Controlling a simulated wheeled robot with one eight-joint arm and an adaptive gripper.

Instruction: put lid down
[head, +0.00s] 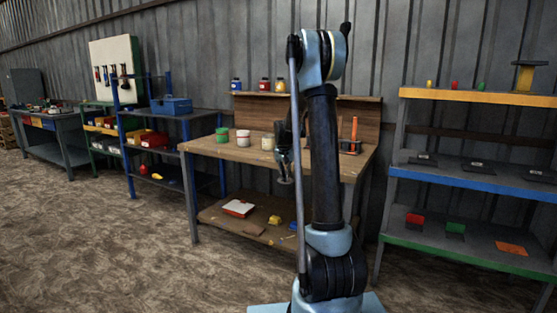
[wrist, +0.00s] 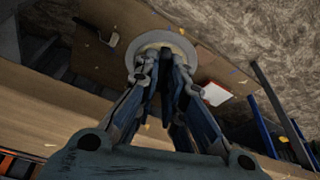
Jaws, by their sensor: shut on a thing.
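My gripper (head: 284,168) hangs in front of the wooden workbench (head: 210,148), pointing down. In the wrist view my gripper (wrist: 162,62) is shut on a round, pale lid (wrist: 160,40), which shows beyond the fingertips. In the head view the lid (head: 285,181) is a small greyish shape under the fingers, around the height of the bench's front edge. It looks held in the air, with the lower shelf and ground beyond it in the wrist view. The fingers hide part of the lid.
On the bench stand a green can (head: 221,135), a red-and-white can (head: 243,139) and a cream can (head: 268,143). Orange-handled tools (head: 353,137) stand right of my arm. A red-and-white box (head: 238,208) lies on the lower shelf. A rack (head: 440,172) stands at right.

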